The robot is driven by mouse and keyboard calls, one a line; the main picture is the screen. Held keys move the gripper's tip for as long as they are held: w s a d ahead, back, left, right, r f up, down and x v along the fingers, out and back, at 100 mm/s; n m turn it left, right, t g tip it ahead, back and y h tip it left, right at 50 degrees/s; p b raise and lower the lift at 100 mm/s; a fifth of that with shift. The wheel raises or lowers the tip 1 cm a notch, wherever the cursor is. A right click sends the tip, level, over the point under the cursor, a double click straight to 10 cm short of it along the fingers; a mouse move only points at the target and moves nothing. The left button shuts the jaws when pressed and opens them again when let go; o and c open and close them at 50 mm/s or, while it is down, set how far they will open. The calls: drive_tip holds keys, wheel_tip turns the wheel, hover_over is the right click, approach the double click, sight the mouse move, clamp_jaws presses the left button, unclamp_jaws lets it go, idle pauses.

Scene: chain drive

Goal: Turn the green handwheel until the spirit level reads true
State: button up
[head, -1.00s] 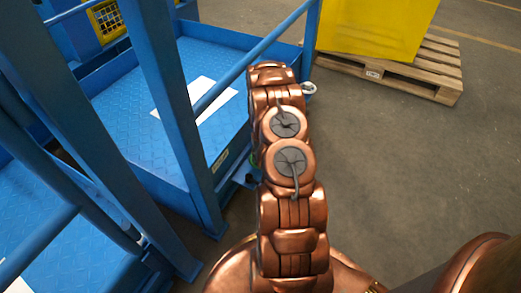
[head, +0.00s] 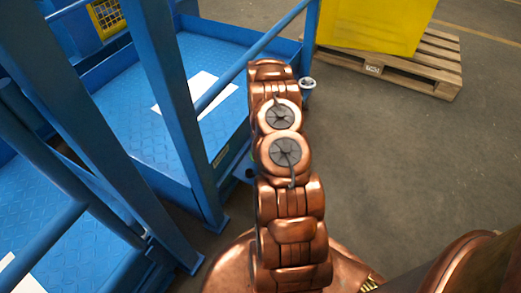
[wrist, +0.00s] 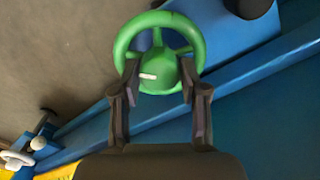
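The green handwheel (wrist: 199,45) is at the top middle of the wrist view, with a round hub, spokes and a short white mark on the hub. My gripper (wrist: 158,80) is in front of it, its two dark fingers apart, with the tips on either side of the hub near the lower rim. I cannot tell whether the fingers touch the wheel. In the head view my copper arm covers the handwheel's area. I cannot make out a spirit level in either view.
A blue platform (head: 180,130) with posts and rails stands left of my arm. A small white wheel (head: 307,83) is at its corner, and shows in the wrist view (wrist: 15,160). A wooden pallet (head: 400,75) bears a yellow block (head: 375,25).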

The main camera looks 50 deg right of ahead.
drive_tip(key=o, duration=0.4)
wheel_tip(320, 180, up, 12)
idle(0.9)
drive_tip(key=shift+a, duration=0.1)
idle(0.4)
